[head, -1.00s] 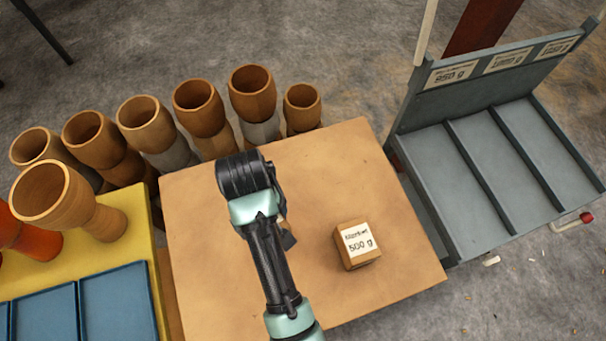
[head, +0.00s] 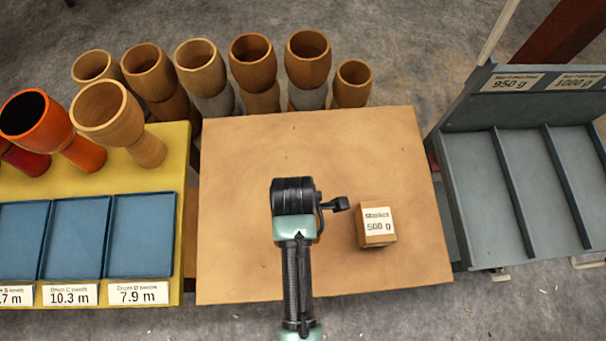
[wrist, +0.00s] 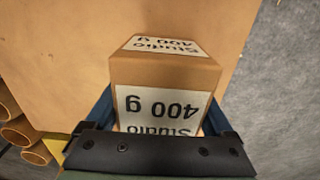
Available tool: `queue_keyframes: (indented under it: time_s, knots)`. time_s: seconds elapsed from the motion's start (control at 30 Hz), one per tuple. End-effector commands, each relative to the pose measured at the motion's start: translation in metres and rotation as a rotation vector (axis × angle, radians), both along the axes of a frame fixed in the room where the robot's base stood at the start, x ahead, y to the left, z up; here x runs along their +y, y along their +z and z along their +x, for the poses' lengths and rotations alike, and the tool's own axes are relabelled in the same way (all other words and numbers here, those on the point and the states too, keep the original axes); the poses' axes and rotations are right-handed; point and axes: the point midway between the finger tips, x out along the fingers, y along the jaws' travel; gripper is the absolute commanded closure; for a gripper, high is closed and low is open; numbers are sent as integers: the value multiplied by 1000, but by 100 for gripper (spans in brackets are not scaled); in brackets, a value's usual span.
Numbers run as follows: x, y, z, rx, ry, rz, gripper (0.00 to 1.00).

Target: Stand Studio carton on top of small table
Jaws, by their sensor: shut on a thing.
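The Studio carton (wrist: 165,75) is a brown box with white labels reading "Studio 400 g", upside down in the wrist view. My gripper (wrist: 160,102) is shut on it, with a blue finger on each side. The small table (head: 245,245) has a plain light-brown top. My arm reaches over it in the head view, where the wrist hides the fingers and the carton. The tabletop (wrist: 65,50) shows behind the carton in the wrist view. I cannot tell whether the carton touches it.
Another carton (head: 376,222), labelled 500 g, stands on the tabletop just right of my wrist. Goblet drums (head: 253,75) stand behind the table. A yellow stand (head: 180,160) with blue trays is at left, a grey divided rack (head: 490,210) at right. The tabletop's back and left are bare.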

Motion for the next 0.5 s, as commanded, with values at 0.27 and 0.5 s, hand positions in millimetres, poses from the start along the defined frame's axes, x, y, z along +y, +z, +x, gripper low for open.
queue_keyframes:
  time_s: [0.27,0.5]
  knots:
    - [0,-31,0,0,-3,0,99]
    - [0,-62,0,-1,-2,0,99]
